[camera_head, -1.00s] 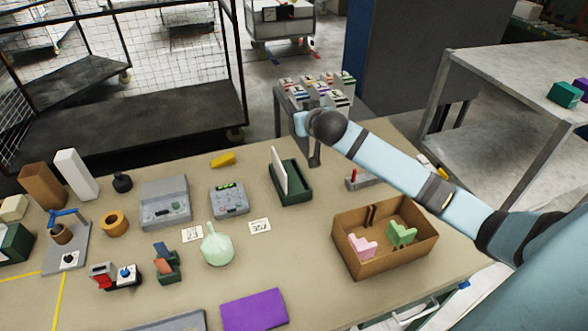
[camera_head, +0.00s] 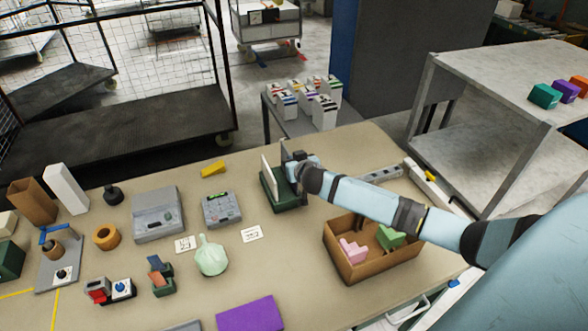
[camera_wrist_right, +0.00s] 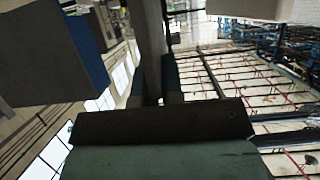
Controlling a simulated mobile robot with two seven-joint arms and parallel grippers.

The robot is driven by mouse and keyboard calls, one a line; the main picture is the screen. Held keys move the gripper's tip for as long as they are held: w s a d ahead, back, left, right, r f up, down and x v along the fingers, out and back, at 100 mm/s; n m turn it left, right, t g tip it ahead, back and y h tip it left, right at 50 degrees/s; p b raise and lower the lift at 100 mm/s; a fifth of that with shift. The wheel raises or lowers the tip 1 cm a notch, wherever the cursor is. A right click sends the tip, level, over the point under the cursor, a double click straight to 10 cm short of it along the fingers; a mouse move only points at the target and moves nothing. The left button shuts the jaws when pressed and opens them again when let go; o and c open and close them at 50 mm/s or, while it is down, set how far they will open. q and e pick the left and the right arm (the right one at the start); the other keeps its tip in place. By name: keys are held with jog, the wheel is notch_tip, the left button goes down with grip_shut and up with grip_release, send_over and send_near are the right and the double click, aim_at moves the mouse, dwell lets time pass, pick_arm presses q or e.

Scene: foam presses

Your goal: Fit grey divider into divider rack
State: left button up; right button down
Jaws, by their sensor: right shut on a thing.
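The divider rack (camera_head: 286,203) is a dark green tray on the bench in the head view, with a pale upright divider (camera_head: 269,178) at its left side. My right gripper (camera_head: 289,166) is over the rack's right part, to the right of that pale divider. In the right wrist view my right gripper (camera_wrist_right: 157,96) is shut on the grey divider (camera_wrist_right: 152,45), a narrow grey strip standing between the fingers. My arm partly hides the divider and the rack's right side in the head view, so I cannot tell whether its lower edge is inside the rack.
A brown open box (camera_head: 352,266) with pink and green pieces stands right of the rack, under my forearm. A grey keypad device (camera_head: 222,208) and a yellow block (camera_head: 213,169) lie to the left. A side table (camera_head: 320,122) with several white boxes stands behind.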

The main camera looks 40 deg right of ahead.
aim_at(294, 189)
notch_tip(294, 189, down, 3)
jog(key=shift+f, duration=0.55)
jog(key=c, duration=1.4)
grip_release()
jog(key=shift+r, duration=0.1)
jog(key=shift+o, duration=0.7)
pick_arm(q)
jog(key=shift+w+r, duration=0.1)
jog(key=shift+r, duration=0.05)
pick_arm(e)
jog(key=shift+r, duration=0.1)
